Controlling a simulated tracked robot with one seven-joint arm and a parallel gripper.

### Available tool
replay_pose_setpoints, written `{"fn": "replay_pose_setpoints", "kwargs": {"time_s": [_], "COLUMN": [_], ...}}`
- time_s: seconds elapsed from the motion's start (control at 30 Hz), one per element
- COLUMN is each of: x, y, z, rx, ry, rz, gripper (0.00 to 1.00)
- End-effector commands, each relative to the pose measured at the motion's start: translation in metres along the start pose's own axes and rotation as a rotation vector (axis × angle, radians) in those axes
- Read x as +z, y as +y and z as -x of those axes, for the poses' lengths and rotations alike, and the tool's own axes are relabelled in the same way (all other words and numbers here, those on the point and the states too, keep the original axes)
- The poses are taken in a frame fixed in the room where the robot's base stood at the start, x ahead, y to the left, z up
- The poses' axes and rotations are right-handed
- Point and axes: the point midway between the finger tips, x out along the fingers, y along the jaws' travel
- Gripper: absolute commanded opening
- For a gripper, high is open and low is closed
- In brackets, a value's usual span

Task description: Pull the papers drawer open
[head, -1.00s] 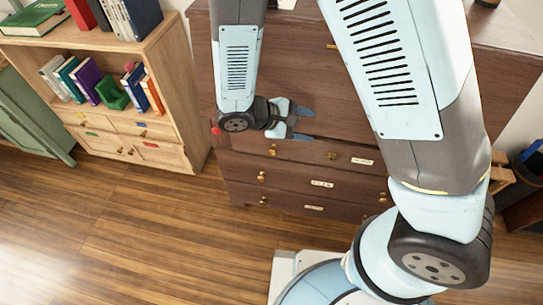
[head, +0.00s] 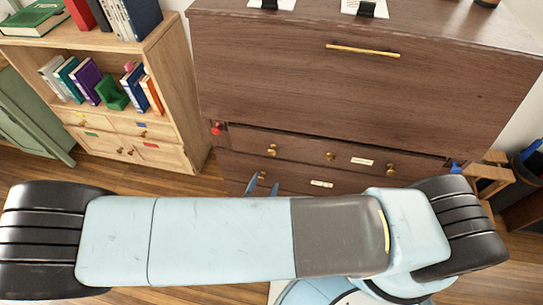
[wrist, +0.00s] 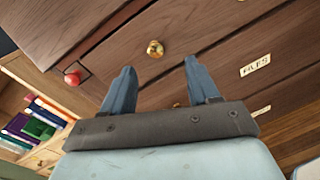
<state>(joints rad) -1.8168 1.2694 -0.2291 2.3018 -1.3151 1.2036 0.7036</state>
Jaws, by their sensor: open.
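The dark wooden cabinet (head: 300,80) has a stack of drawers under a large upper panel with a long brass handle (head: 362,50). The top drawer (head: 300,148) and the drawer below it (head: 240,168) look shut and have brass knobs and small white labels. I cannot tell which label names papers. My gripper (head: 262,187) shows only its blue fingertips above my forearm, in front of the lower drawers. In the wrist view, my gripper (wrist: 155,84) is open and empty. A brass knob (wrist: 155,48) lies ahead of the fingers, apart from them. A label (wrist: 255,65) sits to the right.
A light wooden bookcase (head: 170,60) with books and small drawers stands at the left. A red knob (head: 217,128) is at the cabinet's left edge and a blue one (head: 456,168) at its right. A wooden stool-like piece (head: 488,180) stands at the right.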

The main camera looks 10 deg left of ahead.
Motion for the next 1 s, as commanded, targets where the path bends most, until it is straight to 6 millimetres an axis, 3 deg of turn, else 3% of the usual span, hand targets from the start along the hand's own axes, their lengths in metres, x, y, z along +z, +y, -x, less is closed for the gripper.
{"fn": "replay_pose_setpoints", "kwargs": {"time_s": [0.2, 0.37, 1.0], "x": [-0.017, -0.02, -0.02], "y": [-0.005, -0.005, 0.008], "z": [0.009, 0.003, -0.099], "rx": [0.107, 0.122, 0.12], "ry": [0.009, 0.01, 0.009], "rz": [0.047, 0.053, 0.053], "gripper": [0.6, 0.6, 0.6]}}
